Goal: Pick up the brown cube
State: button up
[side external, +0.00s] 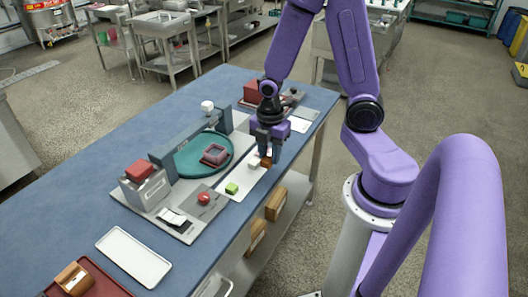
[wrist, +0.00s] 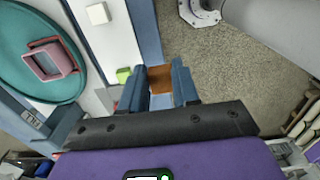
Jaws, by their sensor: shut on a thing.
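The brown cube (wrist: 160,79) is between the two blue-grey fingers of my gripper (wrist: 159,84) in the wrist view. The fingers are shut on it from both sides. In the side view, the cube (side external: 266,162) shows small and dark at the fingertips of my gripper (side external: 269,152), near the right edge of the blue table. The gripper points down. I cannot tell how high the cube is above the surface.
A white cube (side external: 254,163) and a green cube (side external: 231,188) lie on a white strip beside the gripper. A red knob (side external: 204,198) stands nearer. The table's edge is close to the gripper.

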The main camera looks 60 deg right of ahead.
jog(key=shift+s+a+r, duration=0.1)
jog(key=shift+s+r, duration=0.25)
jog(key=shift+s, duration=0.45)
jog(key=shift+s+a+r, duration=0.1)
jog(key=shift+s+r, duration=0.3)
jog(key=shift+s, duration=0.4)
jog(key=shift+s+a+r, duration=0.1)
jog(key=shift+s+r, duration=0.25)
jog(key=shift+s, duration=0.45)
